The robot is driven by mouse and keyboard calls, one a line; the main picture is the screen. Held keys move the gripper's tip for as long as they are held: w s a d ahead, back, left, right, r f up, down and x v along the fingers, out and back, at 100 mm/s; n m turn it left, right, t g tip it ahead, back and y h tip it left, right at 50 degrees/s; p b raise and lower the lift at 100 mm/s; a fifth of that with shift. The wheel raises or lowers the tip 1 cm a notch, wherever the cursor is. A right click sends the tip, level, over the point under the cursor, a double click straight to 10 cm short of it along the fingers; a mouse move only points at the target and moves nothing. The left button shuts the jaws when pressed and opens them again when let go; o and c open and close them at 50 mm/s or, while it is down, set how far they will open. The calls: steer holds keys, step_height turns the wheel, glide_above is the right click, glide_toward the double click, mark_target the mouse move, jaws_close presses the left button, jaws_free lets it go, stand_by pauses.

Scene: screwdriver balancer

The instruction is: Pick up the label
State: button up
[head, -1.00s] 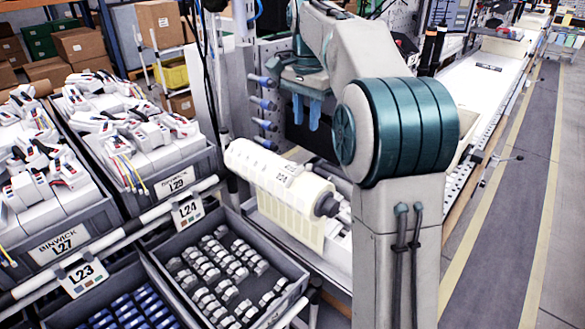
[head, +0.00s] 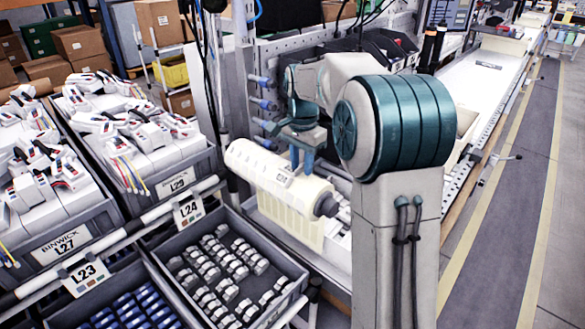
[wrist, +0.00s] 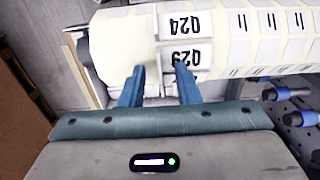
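A white roll of labels (head: 262,165) lies in a holder on the bench in the head view. In the wrist view the label strip (wrist: 242,50) runs across the top. Two printed labels show there upside down: one seems to read 024 (wrist: 182,24), the other 029 (wrist: 187,57). In the head view my gripper (head: 301,160) is just above the roll.
Grey bins of white devices (head: 150,130) stand at the left. A bin of small grey parts (head: 225,275) sits in front of the roll. Blue-handled tools (head: 263,104) stick out from a perforated panel behind. A long white bench (head: 480,75) extends back right.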

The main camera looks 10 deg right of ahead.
jaws_close()
stand_by(0.3)
steer(key=shift+w+r, duration=0.1)
steer(key=shift+r, duration=0.15)
steer(key=r, duration=0.1)
steer(key=r+b, duration=0.1)
steer(key=r, duration=0.2)
steer(key=shift+s+d, duration=0.2)
steer(key=shift+d, duration=0.1)
steer(key=s+d+r+b, duration=0.2)
steer(key=s+d+r, duration=0.3)
steer(key=d, duration=0.4)
steer(key=shift+d+r, duration=0.4)
steer(key=shift+r, duration=0.35)
